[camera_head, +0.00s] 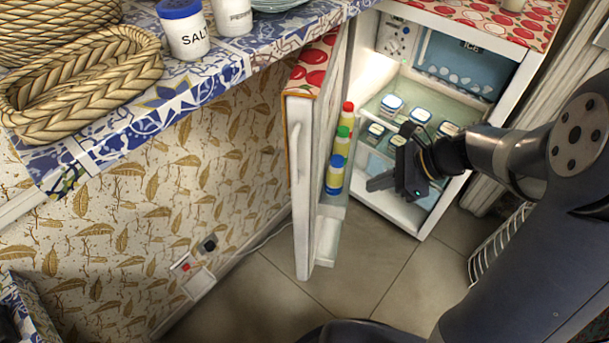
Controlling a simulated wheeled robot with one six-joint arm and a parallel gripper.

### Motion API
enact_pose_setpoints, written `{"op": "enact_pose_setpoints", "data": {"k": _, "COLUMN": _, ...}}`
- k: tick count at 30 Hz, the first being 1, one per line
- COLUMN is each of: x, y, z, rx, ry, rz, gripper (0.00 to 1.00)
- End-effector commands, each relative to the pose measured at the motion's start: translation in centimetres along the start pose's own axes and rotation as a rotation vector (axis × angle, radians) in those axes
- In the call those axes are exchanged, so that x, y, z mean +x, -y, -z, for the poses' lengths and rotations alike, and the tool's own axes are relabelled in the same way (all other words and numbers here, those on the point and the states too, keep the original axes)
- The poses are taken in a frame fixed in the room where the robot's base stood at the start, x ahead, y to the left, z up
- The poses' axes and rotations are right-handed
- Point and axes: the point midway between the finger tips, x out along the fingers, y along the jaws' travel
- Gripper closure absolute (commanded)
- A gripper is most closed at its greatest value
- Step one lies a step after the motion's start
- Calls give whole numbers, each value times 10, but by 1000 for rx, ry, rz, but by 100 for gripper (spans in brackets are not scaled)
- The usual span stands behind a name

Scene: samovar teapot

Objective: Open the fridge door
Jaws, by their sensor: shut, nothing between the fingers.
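The fridge door (302,190) stands wide open, swung out to the left of the fridge, its edge facing me. Its pale handle (296,150) is on the left side of the door.
A tiled counter (150,118) with woven baskets (85,80) and a salt jar (184,30) is at the upper left. A wall socket with a cable (198,285) is below. A white rack (497,240) stands right of the fridge. Floor (340,280) in front is clear.

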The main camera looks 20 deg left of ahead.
Motion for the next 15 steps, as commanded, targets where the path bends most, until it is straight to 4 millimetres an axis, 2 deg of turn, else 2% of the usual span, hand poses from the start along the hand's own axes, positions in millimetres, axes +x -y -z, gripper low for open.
{"op": "enact_pose_setpoints", "data": {"k": 3, "x": 5, "y": 7, "z": 0, "rx": 39, "ry": 18, "rz": -2, "gripper": 100}}
{"op": "enact_pose_setpoints", "data": {"k": 8, "x": 22, "y": 7, "z": 0, "rx": 43, "ry": 21, "rz": -4, "gripper": 100}}
{"op": "enact_pose_setpoints", "data": {"k": 15, "x": 73, "y": 6, "z": 0, "rx": 41, "ry": 19, "rz": -6, "gripper": 100}}
